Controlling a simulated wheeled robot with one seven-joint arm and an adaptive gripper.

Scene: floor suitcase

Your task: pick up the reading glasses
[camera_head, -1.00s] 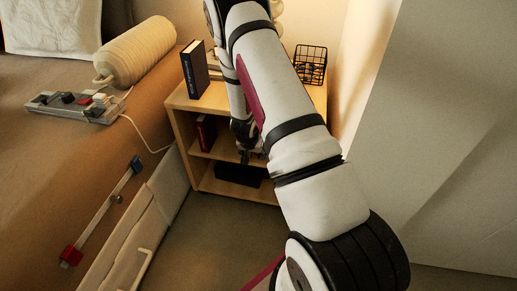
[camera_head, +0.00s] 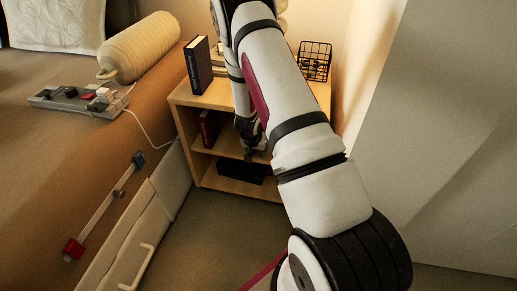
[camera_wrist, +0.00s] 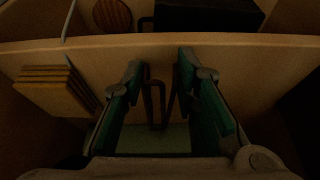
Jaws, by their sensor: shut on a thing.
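My gripper (camera_head: 250,150) is inside the open front of the small wooden shelf unit, seen in the head view below my forearm. In the wrist view its two green-lined fingers (camera_wrist: 160,68) are some way apart, with a thin dark looped frame (camera_wrist: 149,112) between them. The frame looks like part of the reading glasses, but the picture is too dark to make out lenses. My gripper is shut on it, in front of a wooden board. I cannot make out the glasses in the head view.
The shelf unit (camera_head: 215,97) carries a dark blue book (camera_head: 197,66) and a black wire basket (camera_head: 315,60) on top. A red book (camera_head: 209,128) and a black box (camera_head: 236,170) stand inside. Cork-coloured squares (camera_wrist: 55,90) lie left of my fingers. Open floor (camera_head: 215,235) lies in front.

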